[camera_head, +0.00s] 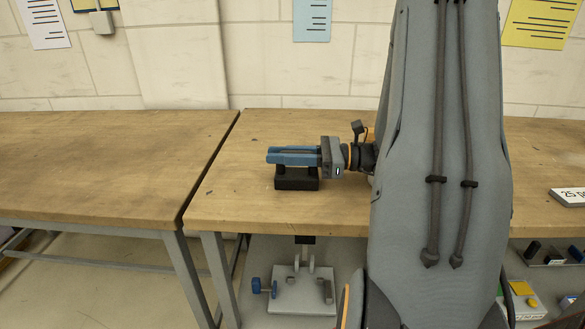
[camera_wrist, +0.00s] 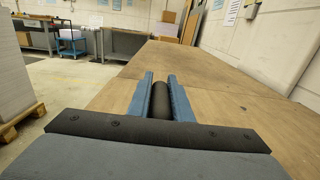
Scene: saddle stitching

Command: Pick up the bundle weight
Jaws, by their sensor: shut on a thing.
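The bundle weight (camera_head: 297,182) is a black block with a narrower top part, near the left end of the right-hand wooden table. My gripper (camera_head: 270,155) reaches in level from the right, its blue fingers at the weight's upper part, above the block. In the wrist view my gripper (camera_wrist: 160,80) has its two blue fingers on either side of the weight's dark rounded handle (camera_wrist: 160,104). The gripper is shut on that handle. The block's base seems to sit on the tabletop, but I cannot tell whether there is a small gap. The base is hidden in the wrist view.
The right-hand table (camera_head: 235,185) is clear around the weight. A narrow seam parts it from the empty left-hand table (camera_head: 100,165). My grey arm hides much of the table's middle. A metal fixture (camera_head: 300,288) is below the table's front edge.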

